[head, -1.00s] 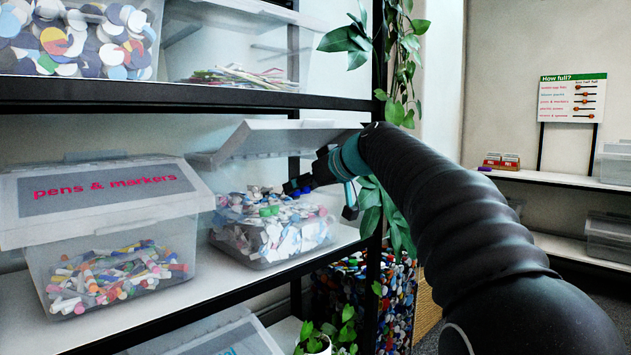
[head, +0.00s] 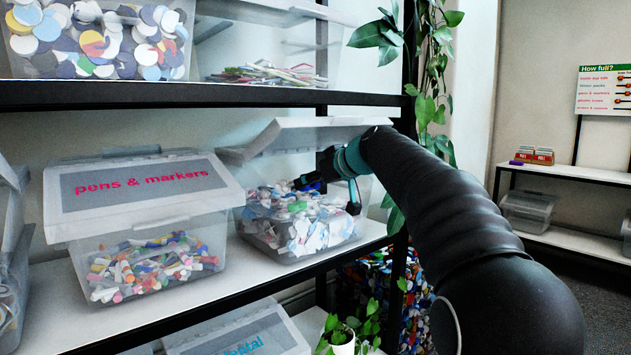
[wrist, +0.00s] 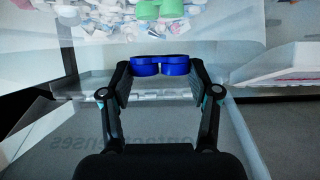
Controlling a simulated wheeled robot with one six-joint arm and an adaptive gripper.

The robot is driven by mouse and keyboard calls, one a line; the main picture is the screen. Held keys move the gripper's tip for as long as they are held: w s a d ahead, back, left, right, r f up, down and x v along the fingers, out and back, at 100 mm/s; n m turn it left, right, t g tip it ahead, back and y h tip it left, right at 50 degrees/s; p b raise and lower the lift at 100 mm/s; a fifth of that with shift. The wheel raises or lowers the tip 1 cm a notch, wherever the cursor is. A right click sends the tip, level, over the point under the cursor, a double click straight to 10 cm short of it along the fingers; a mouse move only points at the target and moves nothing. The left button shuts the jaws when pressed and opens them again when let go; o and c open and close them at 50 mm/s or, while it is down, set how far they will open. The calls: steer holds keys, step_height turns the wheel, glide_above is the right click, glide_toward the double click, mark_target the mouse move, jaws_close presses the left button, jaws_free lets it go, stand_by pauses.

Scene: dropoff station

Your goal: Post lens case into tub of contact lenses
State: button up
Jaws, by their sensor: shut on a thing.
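The tub of contact lenses (head: 270,249) is a clear bin on the middle shelf, filled with white, pale blue and some green pieces. Its lid (head: 310,131) is raised. My gripper (head: 318,180) is at the tub's open top, under the raised lid. In the wrist view my gripper (wrist: 160,72) is shut on a small blue two-lobed lens case (wrist: 148,68), held by its ends between the fingertips. The tub's contents, with a green case (wrist: 147,11) among them, show beyond it. Reversed "contact lenses" lettering (wrist: 120,140) shows beneath my gripper. The exact height above the contents is unclear.
A closed pens and markers bin (head: 144,243) stands left of the tub. The upper shelf (head: 200,95) with more bins runs above. A black shelf post (head: 401,270) and a hanging plant (head: 432,110) are close on the right.

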steer(key=o, duration=0.8)
steer(key=shift+s, duration=0.1)
steer(key=v, duration=1.2)
